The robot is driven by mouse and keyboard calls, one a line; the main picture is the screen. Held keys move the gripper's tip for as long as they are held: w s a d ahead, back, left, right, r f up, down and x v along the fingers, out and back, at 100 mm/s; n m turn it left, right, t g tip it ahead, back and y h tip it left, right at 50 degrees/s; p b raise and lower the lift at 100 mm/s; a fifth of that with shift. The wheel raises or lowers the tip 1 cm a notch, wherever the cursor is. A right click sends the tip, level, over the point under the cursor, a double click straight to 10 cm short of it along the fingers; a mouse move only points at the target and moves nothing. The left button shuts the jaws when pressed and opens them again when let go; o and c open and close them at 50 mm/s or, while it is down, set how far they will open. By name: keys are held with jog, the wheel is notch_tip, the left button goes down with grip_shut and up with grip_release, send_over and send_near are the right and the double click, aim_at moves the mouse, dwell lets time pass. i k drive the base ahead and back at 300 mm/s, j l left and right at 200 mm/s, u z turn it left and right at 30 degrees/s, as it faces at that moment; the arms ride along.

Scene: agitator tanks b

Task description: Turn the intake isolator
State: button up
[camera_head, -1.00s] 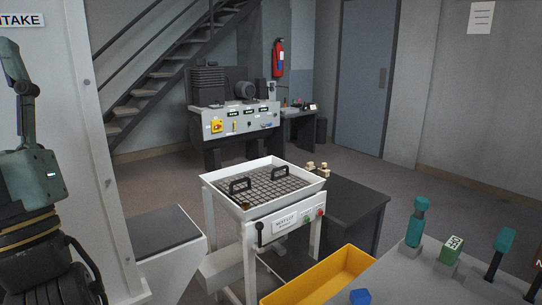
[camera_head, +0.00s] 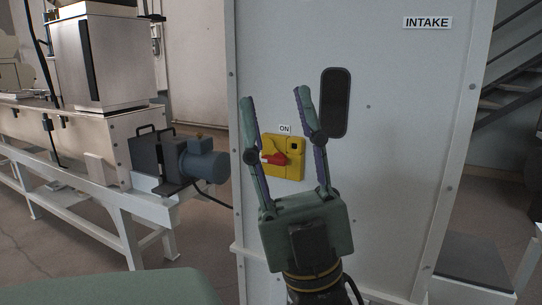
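The intake isolator (camera_head: 295,169) is a yellow square plate with a red handle (camera_head: 275,158), mounted on a pale grey panel (camera_head: 390,160). A small "ON" label (camera_head: 285,129) sits just above it. The red handle lies roughly sideways, its end toward the left. An "INTAKE" sign (camera_head: 427,23) is at the panel's upper right. My gripper (camera_head: 274,96) points upward in front of the panel. Its two fingers are spread apart and empty, with the isolator showing between them. I cannot tell how far the fingers are from the panel.
A dark rounded window (camera_head: 334,102) is right of the isolator. Left of the panel stands a white-framed machine (camera_head: 80,150) with a blue-grey motor (camera_head: 203,161). Stairs (camera_head: 509,85) show at the far right. Open floor (camera_head: 60,240) lies at lower left.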

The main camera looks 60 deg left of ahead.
aim_at(276, 158)
jog(key=u, duration=1.75)
